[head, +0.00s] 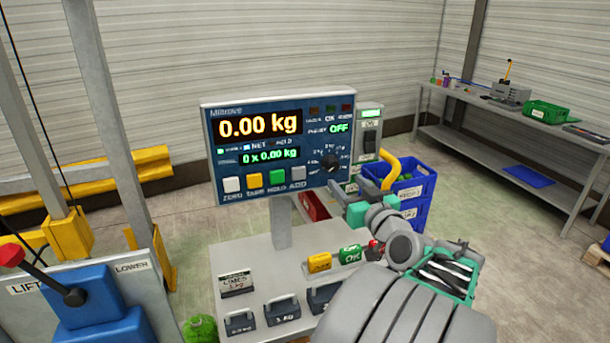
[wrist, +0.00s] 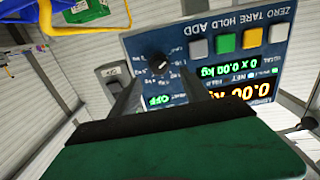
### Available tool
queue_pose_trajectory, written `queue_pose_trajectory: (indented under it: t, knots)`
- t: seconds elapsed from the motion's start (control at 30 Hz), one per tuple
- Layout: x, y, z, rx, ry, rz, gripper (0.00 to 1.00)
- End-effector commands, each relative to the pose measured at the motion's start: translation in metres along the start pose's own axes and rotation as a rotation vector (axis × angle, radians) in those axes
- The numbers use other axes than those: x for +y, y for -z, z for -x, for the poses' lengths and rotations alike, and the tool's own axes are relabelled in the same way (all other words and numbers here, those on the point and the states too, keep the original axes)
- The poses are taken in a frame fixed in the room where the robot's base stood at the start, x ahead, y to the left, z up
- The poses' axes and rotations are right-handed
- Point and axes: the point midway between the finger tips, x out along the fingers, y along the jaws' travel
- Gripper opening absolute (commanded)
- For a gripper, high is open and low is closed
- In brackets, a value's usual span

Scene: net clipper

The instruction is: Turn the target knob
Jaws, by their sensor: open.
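The black round knob (head: 330,162) sits at the lower right of the blue scale panel (head: 222,164), inside a ring of small markings, beside a green "OFF" readout. In the wrist view the knob (wrist: 159,63) shows upside down, just beyond and between my fingertips. My gripper (wrist: 162,74) is open, with its two dark fingers apart and nothing between them. The gap between fingertips and knob is hard to judge. In the head view my arm reaches up from the lower right, and my fingers are hard to make out.
White, yellow, green and grey buttons (head: 277,177) line the panel's lower edge. A grey box with a switch (head: 369,143) stands right of the panel. Blue crates (head: 410,190) and a yellow curved bar (head: 390,167) are behind my arm. Weights (head: 282,309) stand on the table below.

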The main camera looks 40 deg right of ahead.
Motion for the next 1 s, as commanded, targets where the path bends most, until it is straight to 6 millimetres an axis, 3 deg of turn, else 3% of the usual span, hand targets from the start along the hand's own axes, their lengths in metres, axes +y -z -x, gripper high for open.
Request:
queue_pose_trajectory:
  t: [0.1, 0.4, 0.5, 0.77, 1.0]
  knots:
    - [0.006, 0.005, -0.007, 0.016, -0.008, -0.003, 0.55]
    - [0.0, 0.007, -0.064, 0.012, 0.002, -0.002, 0.55]
    - [0.0, 0.006, -0.074, 0.013, 0.001, -0.002, 0.55]
    - [0.001, 0.004, -0.078, 0.012, -0.002, -0.001, 0.55]
    - [0.001, 0.004, -0.077, 0.012, -0.002, -0.001, 0.37]
